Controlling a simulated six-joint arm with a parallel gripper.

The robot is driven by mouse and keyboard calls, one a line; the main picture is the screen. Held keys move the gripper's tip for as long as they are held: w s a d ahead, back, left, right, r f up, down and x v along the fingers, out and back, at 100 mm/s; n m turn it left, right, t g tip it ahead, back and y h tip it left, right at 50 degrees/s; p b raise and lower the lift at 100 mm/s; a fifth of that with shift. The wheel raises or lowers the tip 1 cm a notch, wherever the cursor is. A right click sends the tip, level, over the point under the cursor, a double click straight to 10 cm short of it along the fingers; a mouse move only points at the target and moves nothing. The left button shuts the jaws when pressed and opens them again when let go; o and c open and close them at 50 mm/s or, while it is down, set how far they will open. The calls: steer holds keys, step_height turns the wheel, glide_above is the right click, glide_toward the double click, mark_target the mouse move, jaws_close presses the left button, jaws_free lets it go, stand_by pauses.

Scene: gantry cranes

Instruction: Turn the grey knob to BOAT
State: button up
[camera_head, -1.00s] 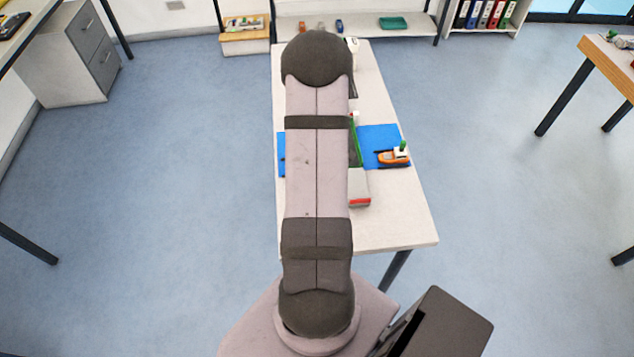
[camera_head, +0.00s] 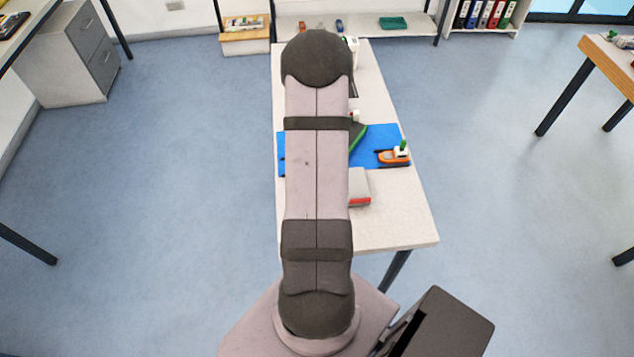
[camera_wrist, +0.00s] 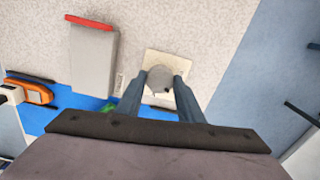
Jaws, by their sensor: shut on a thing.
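The grey knob (camera_wrist: 160,76) sits on a pale square plate (camera_wrist: 149,62) in the wrist view. My gripper (camera_wrist: 161,82) has its two fingers on either side of the knob, shut on it. A small dark mark shows at the knob's near edge. A small label (camera_wrist: 120,84) left of the plate is too small to read. The orange boat (camera_wrist: 38,93) is at the left of the wrist view and also shows in the head view (camera_head: 393,157). In the head view my arm hides the knob and gripper.
A grey block with a red end (camera_head: 359,186) stands on the white table (camera_head: 395,225), left of the knob in the wrist view (camera_wrist: 93,60). A blue sheet (camera_head: 376,135) lies under the boat. A green-edged dark piece (camera_head: 357,137) shows partly behind my arm.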

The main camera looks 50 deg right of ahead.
steer(key=m, duration=0.5)
steer(key=shift+m, duration=0.3)
steer(key=m, duration=0.4)
steer(key=shift+m, duration=0.3)
steer(key=o, duration=1.1)
steer(key=shift+c, duration=0.2)
steer(key=shift+r+b, duration=0.1)
steer(key=shift+b, duration=0.2)
steer(key=shift+r+b, duration=0.85)
steer(key=shift+r, duration=2.8)
